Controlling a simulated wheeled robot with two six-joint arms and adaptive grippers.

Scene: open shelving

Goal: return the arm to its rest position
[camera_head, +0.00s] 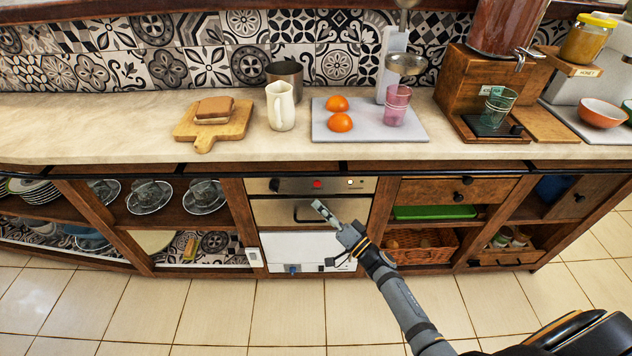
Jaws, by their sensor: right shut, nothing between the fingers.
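My right arm reaches in from the lower right of the head view. Its gripper (318,207) is shut and empty, in front of the oven (283,211) and below the counter edge. From this view I cannot tell whether it touches the oven front. My left gripper is not in view.
The counter (130,110) holds a cutting board (206,133) with a sandwich, a cream pitcher (281,106), a grey tray (360,131) with orange halves and a pink glass (396,104), and a wooden dispenser stand (472,84). Open shelves flank the oven. The tiled floor (200,310) is clear.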

